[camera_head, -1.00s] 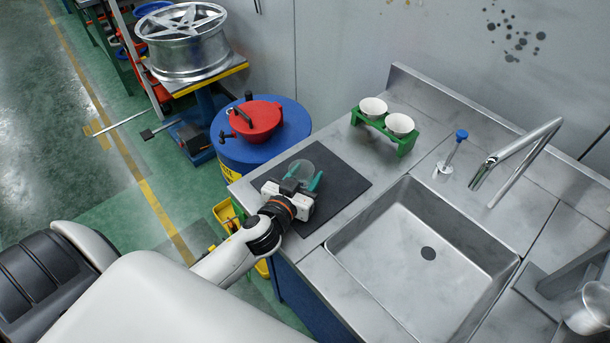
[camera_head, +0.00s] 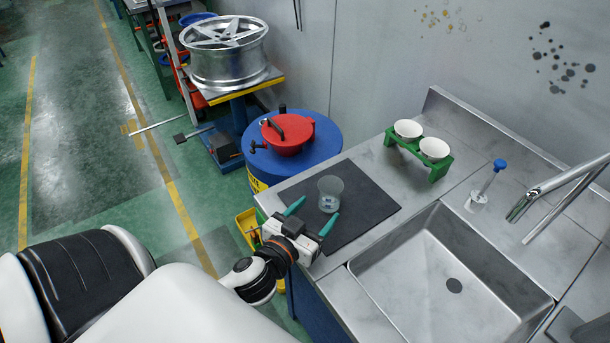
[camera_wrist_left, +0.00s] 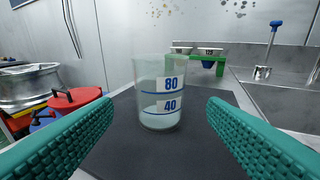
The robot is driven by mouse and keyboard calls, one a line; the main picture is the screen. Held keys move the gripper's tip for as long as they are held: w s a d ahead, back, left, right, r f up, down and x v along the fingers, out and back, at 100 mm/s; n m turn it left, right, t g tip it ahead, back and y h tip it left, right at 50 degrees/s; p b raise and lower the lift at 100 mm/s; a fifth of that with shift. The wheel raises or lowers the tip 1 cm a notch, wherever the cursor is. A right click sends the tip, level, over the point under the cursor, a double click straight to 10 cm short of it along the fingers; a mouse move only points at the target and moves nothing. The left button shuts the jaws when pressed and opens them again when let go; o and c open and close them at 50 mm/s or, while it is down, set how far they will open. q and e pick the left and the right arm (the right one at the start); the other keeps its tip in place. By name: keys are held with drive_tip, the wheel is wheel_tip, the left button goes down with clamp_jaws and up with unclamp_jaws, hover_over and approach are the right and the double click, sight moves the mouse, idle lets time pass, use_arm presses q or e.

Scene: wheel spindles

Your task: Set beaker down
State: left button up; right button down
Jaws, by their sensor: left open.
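A clear beaker (camera_head: 330,194) with blue marks stands upright on a dark mat (camera_head: 365,215) on the counter left of the sink. The left wrist view shows the beaker (camera_wrist_left: 158,95) with the numbers 80 and 40 on its side. My left gripper (camera_head: 312,215) is open, with its green fingers spread wide on the near side of the beaker. In the left wrist view both fingers (camera_wrist_left: 160,138) are apart from the glass, with the beaker beyond them. My right gripper is not in view.
The sink (camera_head: 455,275) lies right of the mat. A green rack (camera_head: 438,169) with two white cups stands behind. A blue drum (camera_head: 325,140) with a red pot (camera_head: 287,135) stands beyond the counter's left end. A blue-topped tool (camera_head: 488,182) stands near the faucet (camera_head: 545,190).

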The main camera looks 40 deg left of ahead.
use_arm(q)
drive_tip(key=shift+s+d+r+b, duration=0.1)
drive_tip(key=shift+s+r+b, duration=0.05)
drive_tip(key=shift+s, duration=0.75)
drive_tip(key=shift+s+r+b, duration=0.15)
drive_tip(key=shift+s, duration=0.75)
